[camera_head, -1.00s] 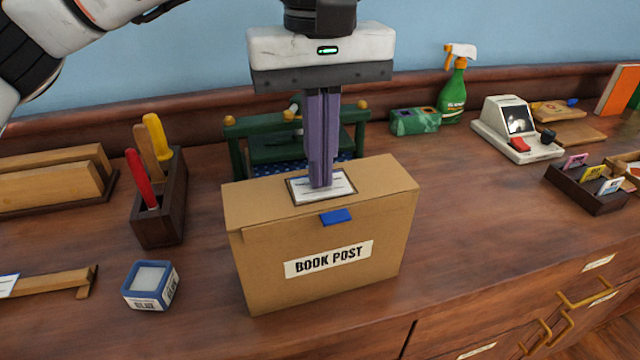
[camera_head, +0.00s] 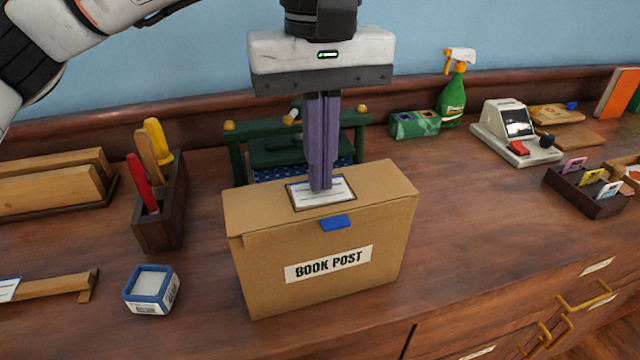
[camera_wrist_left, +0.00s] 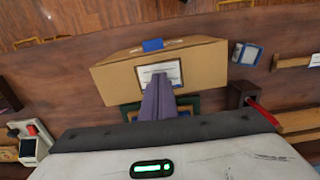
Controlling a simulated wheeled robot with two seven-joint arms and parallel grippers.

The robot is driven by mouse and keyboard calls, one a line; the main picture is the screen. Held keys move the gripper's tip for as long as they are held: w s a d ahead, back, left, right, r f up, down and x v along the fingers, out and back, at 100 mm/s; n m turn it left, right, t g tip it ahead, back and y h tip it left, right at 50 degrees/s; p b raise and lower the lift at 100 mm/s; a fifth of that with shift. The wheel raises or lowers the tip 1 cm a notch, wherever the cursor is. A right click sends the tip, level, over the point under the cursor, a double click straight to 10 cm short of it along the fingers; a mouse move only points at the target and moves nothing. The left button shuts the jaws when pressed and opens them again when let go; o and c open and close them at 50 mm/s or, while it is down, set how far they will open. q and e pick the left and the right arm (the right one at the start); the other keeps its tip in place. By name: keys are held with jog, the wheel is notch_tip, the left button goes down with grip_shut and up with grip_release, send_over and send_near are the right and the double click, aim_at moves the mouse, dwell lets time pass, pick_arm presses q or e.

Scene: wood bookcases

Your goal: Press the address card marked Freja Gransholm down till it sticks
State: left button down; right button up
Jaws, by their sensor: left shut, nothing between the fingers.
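The address card (camera_head: 338,194) lies flat in a dark-edged frame on top of the upright cardboard box (camera_head: 245,275) labelled BOOK POST. It also shows in the left wrist view (camera_wrist_left: 172,70). The name on the card is too small to read. My left gripper (camera_head: 321,187) points straight down with its purple fingers shut and empty. The fingertips are at the card and appear to touch it, covering part of it. In the left wrist view the fingers (camera_wrist_left: 158,88) reach the card's edge. My right gripper is not in view.
A green stand (camera_head: 235,150) is just behind the box. A tool holder (camera_head: 160,220) and a small blue-rimmed tub (camera_head: 150,290) stand to the left. A card tray (camera_head: 582,195) and a white device (camera_head: 515,130) are at the right.

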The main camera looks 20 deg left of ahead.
pick_arm(q)
notch_tip(320, 180, up, 2)
jog(key=shift+r+p, duration=0.1)
jog(key=shift+p, duration=0.5)
jog(key=shift+r+p, duration=0.6)
jog(key=shift+r, duration=0.05)
notch_tip(320, 180, up, 2)
jog(key=shift+p, duration=0.9)
jog(key=shift+r+p, duration=0.45)
jog(key=shift+r, duration=0.05)
